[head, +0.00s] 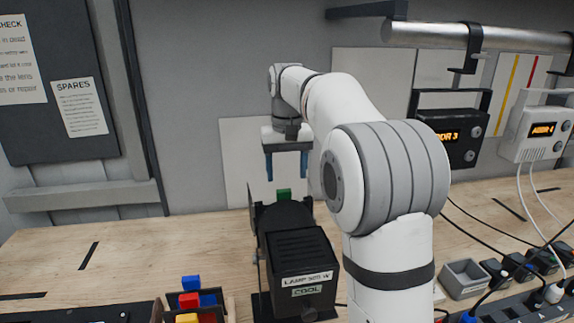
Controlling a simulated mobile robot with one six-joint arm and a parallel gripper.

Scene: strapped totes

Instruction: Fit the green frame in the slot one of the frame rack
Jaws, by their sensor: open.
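My gripper (287,175) is in the head view above the bench, pointing down with its two blue fingers apart and nothing between them. A small green piece (284,194), which looks like the green frame, shows just below the fingers at the far end of the black lamp housing (300,255). A gap shows between it and the fingertips. Its lower part is hidden, so I cannot tell how it is seated. A dark open holder (228,304) at the bottom edge contains blue, red and yellow pieces; I cannot tell whether it is the frame rack. No slot numbers are readable.
The lamp's label reads COOL. A grey open box (464,279) and several dark plugs with cables (508,268) lie at the right. Two display units (450,137) hang by a metal rail (480,38). The wooden bench (140,250) is clear at the left.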

